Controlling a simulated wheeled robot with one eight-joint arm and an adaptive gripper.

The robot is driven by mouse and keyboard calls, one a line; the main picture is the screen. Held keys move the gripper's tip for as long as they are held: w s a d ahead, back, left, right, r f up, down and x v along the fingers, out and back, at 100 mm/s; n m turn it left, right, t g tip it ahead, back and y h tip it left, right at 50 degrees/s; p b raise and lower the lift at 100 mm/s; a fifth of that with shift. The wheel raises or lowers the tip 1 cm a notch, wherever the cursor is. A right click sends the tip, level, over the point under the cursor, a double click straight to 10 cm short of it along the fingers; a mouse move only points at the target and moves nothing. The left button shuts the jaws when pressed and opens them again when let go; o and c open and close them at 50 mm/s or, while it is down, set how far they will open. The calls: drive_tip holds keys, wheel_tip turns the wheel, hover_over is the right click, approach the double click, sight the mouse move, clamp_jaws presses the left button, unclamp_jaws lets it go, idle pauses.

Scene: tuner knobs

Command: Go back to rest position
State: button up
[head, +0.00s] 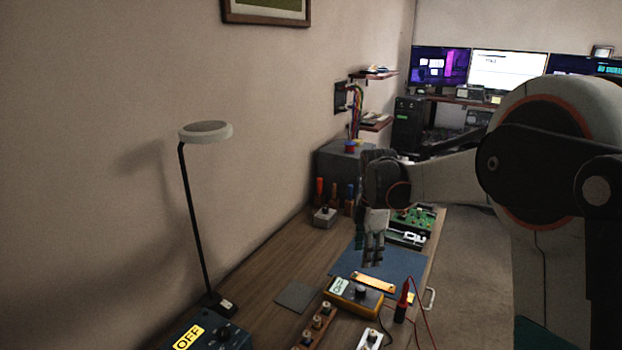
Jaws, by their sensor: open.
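My gripper (374,250) hangs fingers down over the far part of the wooden workbench, above the blue mat (360,264). It is open, and I see nothing held in it. A yellow-framed box (345,301) with a small OFF display and a dark knob (360,291) stands in front of the mat, nearer the camera than my gripper and apart from it. A dark blue box (230,338) with a yellow OFF label (188,338) and a black knob sits at the bottom left, cut by the frame edge.
A desk lamp (206,132) stands at the bench's left. A red probe (403,299) with wires is near the right edge. A green circuit board (414,219) lies behind my gripper. A wooden strip of knobs (317,325) lies in front. Bare wood (285,262) shows at left.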

drive_tip(key=s+r+m+t, duration=0.2)
drive_tip(key=s+r+m, duration=0.3)
drive_tip(key=s+r, duration=0.25)
drive_tip(key=s+m+t, duration=0.4)
drive_tip(key=s+m, duration=0.9)
drive_tip(key=s, duration=1)
drive_tip(key=shift+f+m+t, duration=0.3)
drive_tip(key=shift+f+m, duration=0.1)
